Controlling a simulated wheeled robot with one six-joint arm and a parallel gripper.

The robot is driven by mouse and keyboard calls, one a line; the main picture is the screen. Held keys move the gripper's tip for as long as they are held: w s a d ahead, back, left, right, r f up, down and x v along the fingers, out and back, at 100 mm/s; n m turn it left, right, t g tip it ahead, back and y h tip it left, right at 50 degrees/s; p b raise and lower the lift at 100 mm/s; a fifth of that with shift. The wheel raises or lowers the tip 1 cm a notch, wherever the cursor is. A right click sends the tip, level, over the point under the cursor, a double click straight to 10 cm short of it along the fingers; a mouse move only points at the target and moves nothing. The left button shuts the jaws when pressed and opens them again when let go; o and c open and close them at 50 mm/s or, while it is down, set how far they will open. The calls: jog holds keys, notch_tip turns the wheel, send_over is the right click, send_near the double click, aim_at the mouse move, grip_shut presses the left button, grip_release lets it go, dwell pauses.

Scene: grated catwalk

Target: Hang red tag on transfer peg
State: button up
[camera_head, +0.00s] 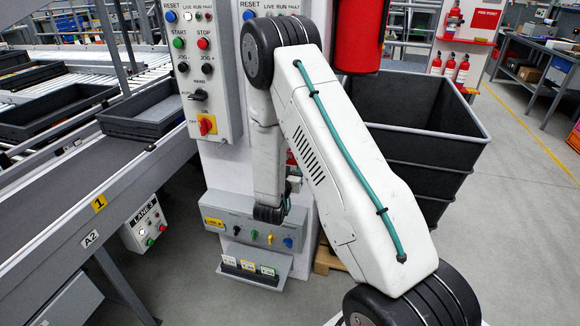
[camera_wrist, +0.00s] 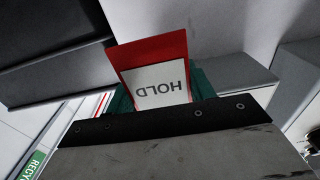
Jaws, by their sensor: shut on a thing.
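The red tag (camera_wrist: 150,53) has a white panel reading HOLD, upside down in the wrist view. My gripper (camera_wrist: 162,92) is shut on it, with teal finger pads showing at both sides of the tag. In the head view my arm hides most of the gripper, in front of the white column.
A control box (camera_head: 190,75) with buttons is above the panel. A small card shelf (camera_head: 250,276) is below it. A conveyor (camera_head: 60,215) with grey trays runs along the left. A large dark bin (camera_head: 425,125) stands right of my arm. Floor at right is open.

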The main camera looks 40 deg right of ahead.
dwell(0.4)
jog(key=o, duration=1)
jog(key=shift+o, duration=0.2)
